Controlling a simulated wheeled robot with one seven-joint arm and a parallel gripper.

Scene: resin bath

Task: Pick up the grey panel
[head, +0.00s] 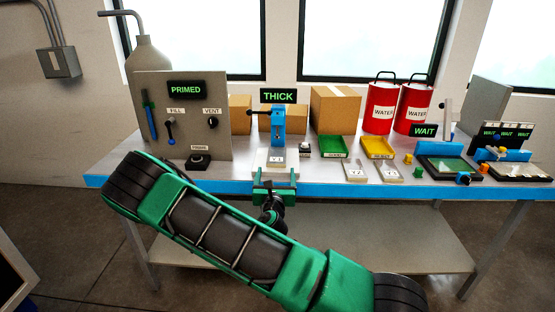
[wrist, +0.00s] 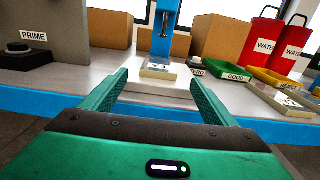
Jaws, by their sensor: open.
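A small light-grey panel with a white label (head: 277,157) lies on a pale plate under the blue press-like stand (head: 278,122), below the "THICK" sign. It shows ahead in the wrist view (wrist: 158,72), beneath the stand's spindle. My gripper (head: 275,181) is at the bench's front edge, in front of that panel. In the wrist view my gripper (wrist: 158,82) has its fingers wide apart with nothing between them, short of the panel. Two similar grey labelled panels (head: 355,170) (head: 388,169) lie to the right on the bench.
A grey upright board (head: 190,140) with a "PRIMED" display stands left. Green (head: 333,147) and yellow (head: 377,147) trays, cardboard boxes (head: 335,108) and red water drums (head: 381,100) stand right and behind. Devices marked "WAIT" (head: 447,165) are at the far right. The bench has a blue front edge (head: 340,190).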

